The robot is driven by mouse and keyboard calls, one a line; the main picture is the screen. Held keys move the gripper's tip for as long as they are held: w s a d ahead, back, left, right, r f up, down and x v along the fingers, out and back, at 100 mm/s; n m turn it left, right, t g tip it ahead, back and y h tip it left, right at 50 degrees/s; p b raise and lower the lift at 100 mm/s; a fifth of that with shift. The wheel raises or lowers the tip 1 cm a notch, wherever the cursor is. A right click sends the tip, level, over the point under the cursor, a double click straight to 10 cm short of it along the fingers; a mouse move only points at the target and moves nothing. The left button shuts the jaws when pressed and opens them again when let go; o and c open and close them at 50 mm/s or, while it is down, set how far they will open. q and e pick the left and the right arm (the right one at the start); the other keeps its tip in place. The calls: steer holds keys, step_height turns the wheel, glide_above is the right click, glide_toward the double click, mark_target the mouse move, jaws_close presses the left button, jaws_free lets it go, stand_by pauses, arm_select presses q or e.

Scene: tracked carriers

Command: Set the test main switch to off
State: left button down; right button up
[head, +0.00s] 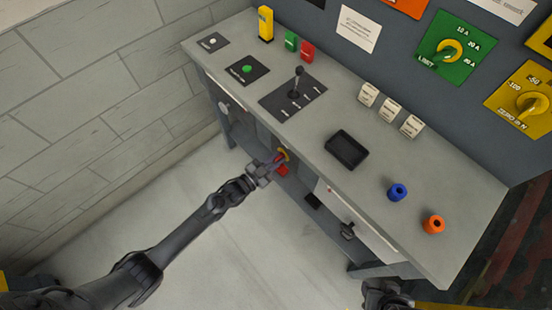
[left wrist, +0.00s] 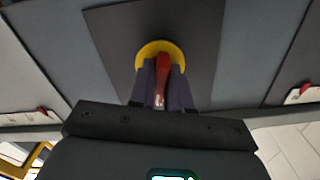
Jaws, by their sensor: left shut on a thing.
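The main switch is a red handle (left wrist: 162,78) on a round yellow disc (left wrist: 148,49), set on a dark plate on the bench front. In the left wrist view the handle stands nearly upright in the picture with a slight tilt. In the head view, the yellow disc (head: 284,153) shows under the bench top, partly hidden by my left gripper (head: 274,166). My left gripper is shut on the red handle, with a finger on each side of it. Part of my right arm's end (head: 382,293) shows at the bottom edge; its fingers cannot be made out.
The grey bench top (head: 330,185) overhangs the switch. It carries a lever (head: 297,82), a black tray (head: 346,150), and a blue ring (head: 397,192) and an orange ring (head: 433,224). A drawer front (head: 352,218) is right of the switch. The floor in front is clear.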

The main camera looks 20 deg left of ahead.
arm_select(q)
steer(key=shift+n+p, duration=0.3)
steer(key=shift+n, duration=1.3)
steer(key=c, duration=1.2)
jaws_free()
steer(key=shift+o, duration=0.2)
steer(key=shift+s+a, duration=0.2)
steer(key=shift+s, duration=0.2)
steer(key=p+v, duration=0.2)
steer(key=v, duration=0.8)
steer(key=shift+f, duration=0.1)
